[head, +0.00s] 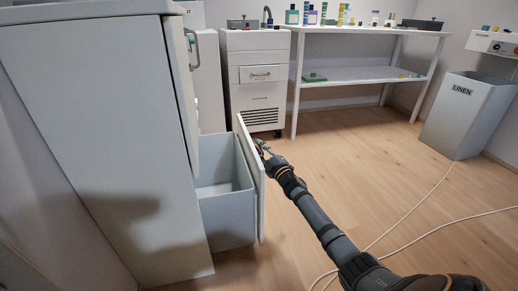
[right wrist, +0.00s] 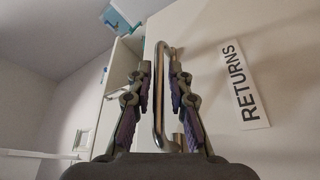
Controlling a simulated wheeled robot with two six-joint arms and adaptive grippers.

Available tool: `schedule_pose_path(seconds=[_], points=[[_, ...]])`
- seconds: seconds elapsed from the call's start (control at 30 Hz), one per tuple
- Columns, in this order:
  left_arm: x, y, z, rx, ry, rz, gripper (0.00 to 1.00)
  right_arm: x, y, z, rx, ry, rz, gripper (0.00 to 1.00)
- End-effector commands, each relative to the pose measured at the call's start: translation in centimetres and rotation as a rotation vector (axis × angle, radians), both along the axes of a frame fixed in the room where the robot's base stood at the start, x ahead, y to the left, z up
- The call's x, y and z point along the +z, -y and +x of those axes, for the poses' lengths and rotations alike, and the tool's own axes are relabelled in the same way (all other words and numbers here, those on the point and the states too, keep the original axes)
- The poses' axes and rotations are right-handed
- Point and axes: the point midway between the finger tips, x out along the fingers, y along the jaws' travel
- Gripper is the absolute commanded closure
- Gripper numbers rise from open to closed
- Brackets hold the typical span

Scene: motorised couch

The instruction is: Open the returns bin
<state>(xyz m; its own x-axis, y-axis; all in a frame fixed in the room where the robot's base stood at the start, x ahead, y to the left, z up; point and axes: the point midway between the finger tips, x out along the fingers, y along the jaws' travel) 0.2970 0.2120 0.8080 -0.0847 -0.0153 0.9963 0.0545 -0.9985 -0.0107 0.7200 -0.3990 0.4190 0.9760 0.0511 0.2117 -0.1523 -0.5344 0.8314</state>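The returns bin (head: 222,190) is a grey box pulled well out from the base of a tall white cabinet. Its inside shows from above and looks empty. Its white front panel (head: 251,185) faces right; the right wrist view shows its RETURNS label (right wrist: 239,88). A metal bar handle (right wrist: 158,105) stands on that panel. My right gripper (head: 263,149) is at the panel's outer face near its top. In the right wrist view its fingers (right wrist: 160,80) are apart, one on each side of the handle bar, with gaps showing. My left gripper is out of view.
The tall cabinet (head: 95,130) stands at the left. Behind are a white drawer unit (head: 258,95) and a table (head: 345,78) with bottles. A LINEN bin (head: 465,115) stands at the right. Pale cables (head: 425,232) cross the otherwise clear wooden floor.

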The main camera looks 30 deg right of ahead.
Motion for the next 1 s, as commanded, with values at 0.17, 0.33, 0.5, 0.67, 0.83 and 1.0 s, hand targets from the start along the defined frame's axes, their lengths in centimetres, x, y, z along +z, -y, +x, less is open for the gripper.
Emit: schedule_pose_path(seconds=[0.17, 0.33, 0.5, 0.67, 0.83, 1.0], points=[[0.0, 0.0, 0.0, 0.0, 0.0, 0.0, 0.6, 0.0, 0.0, 0.0, -0.001, 0.001, 0.0, 0.67], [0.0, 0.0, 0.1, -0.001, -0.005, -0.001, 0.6, 0.1, 0.0, 0.0, -0.001, 0.001, -0.001, 0.67], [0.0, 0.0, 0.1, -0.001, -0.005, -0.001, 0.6, -0.5, 0.2, -1.7, -0.001, -0.002, -0.004, 0.67], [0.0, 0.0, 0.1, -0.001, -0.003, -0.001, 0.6, -1.2, 0.2, -5.0, 0.002, -0.004, -0.004, 0.67], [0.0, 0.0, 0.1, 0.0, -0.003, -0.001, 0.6, -1.8, 0.4, -8.0, 0.003, -0.004, -0.004, 0.67], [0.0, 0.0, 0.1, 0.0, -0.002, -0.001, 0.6, -2.3, 0.5, -10.3, 0.002, -0.003, -0.004, 0.67]])
